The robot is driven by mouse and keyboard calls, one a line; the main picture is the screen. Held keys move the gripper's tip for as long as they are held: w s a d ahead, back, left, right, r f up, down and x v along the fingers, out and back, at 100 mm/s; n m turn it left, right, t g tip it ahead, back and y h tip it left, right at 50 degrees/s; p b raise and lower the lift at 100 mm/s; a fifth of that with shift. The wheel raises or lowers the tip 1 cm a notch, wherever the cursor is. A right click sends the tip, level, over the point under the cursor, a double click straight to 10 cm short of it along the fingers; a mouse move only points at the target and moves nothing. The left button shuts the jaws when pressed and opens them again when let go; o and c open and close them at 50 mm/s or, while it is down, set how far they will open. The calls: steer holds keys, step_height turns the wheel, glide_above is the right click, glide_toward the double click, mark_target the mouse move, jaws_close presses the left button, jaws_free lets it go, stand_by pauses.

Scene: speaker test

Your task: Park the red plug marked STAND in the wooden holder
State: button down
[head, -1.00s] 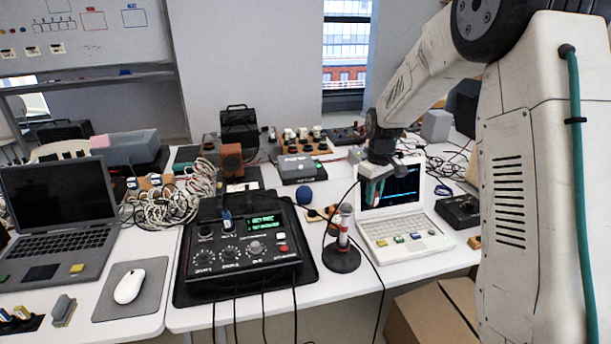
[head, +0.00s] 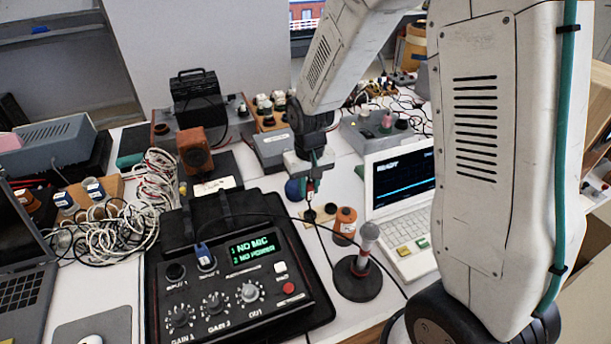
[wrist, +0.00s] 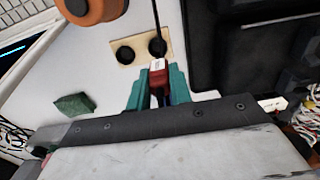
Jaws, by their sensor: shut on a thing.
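The red plug (wrist: 158,78) has a white label whose text is too small to read. My gripper (wrist: 159,92) is shut on it with its teal fingers, and a dark cable runs up from it. The wooden holder (wrist: 141,40) is a small light-wood block with two dark round holes. In the wrist view the plug overlaps its near edge, close below the right hole. In the head view my gripper (head: 312,180) holds the plug (head: 310,190) above the holder (head: 318,217). I cannot tell the height gap, and the plug's lower end is hidden.
A microphone stand (head: 358,282) and an orange round thing (head: 345,220) stand close right of the holder. The mixer box (head: 240,280) reading NO MIC and NO POWER is left. A green block (wrist: 74,105) lies nearby.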

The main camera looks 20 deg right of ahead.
mark_target(310, 197)
steer(key=shift+d+f, duration=0.25)
steer(key=shift+f, duration=2.85)
steer(key=shift+f, duration=0.25)
steer(key=c, duration=1.2)
jaws_free()
steer(key=shift+s, duration=0.1)
steer(key=shift+r, duration=0.1)
